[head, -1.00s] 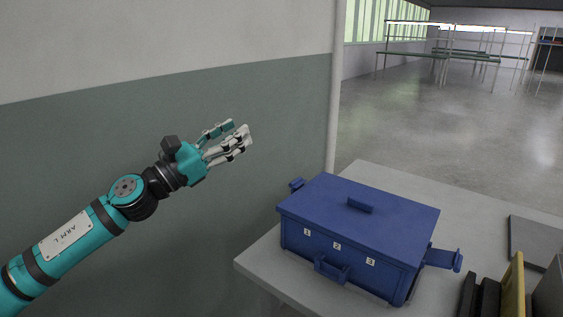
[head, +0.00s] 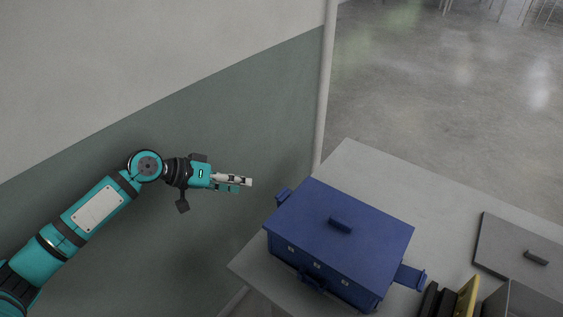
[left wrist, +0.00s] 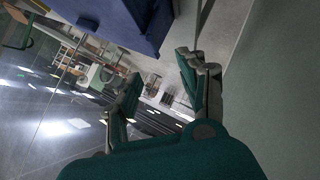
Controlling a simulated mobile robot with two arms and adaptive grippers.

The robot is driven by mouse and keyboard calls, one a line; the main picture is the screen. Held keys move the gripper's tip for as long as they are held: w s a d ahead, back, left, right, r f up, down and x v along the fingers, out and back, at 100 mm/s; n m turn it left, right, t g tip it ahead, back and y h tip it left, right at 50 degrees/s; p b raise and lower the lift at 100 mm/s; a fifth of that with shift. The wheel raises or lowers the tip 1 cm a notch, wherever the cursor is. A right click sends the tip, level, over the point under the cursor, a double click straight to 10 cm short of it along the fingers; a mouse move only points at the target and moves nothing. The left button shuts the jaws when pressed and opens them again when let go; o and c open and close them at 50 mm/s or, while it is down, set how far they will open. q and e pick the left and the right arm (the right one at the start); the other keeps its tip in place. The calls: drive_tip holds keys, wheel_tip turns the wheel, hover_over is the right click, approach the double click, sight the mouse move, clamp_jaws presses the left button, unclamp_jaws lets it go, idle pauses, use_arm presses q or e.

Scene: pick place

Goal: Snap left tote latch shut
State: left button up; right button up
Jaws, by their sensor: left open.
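The blue tote (head: 345,240) stands on the grey table with its lid on and a small handle on top. The left latch (head: 284,196) sticks out from the tote's left side. The right latch (head: 410,277) sticks out from its right side. My left gripper (head: 250,182) is open and empty, in the air to the left of the tote and apart from the left latch. In the left wrist view its two fingers (left wrist: 160,85) are spread, and the blue tote (left wrist: 125,18) shows at the top. My right gripper is not in view.
The grey table (head: 350,160) has bare room behind the tote. A grey panel with a handle (head: 515,250) lies at the right, near black and yellow upright items (head: 465,300). A wall (head: 230,110) and a pale vertical pipe (head: 322,100) are behind my left arm.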

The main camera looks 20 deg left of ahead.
sight(281, 191)
use_arm(q)
drive_tip(key=b+x, duration=0.1)
drive_tip(key=x, duration=0.2)
drive_tip(key=b+x, duration=0.2)
drive_tip(key=x, duration=0.2)
drive_tip(key=d+b+x, duration=0.1)
drive_tip(key=x, duration=0.3)
drive_tip(key=shift+s+d+r+b, duration=0.15)
drive_tip(key=shift+s+b, duration=0.15)
drive_tip(key=shift+b, duration=0.1)
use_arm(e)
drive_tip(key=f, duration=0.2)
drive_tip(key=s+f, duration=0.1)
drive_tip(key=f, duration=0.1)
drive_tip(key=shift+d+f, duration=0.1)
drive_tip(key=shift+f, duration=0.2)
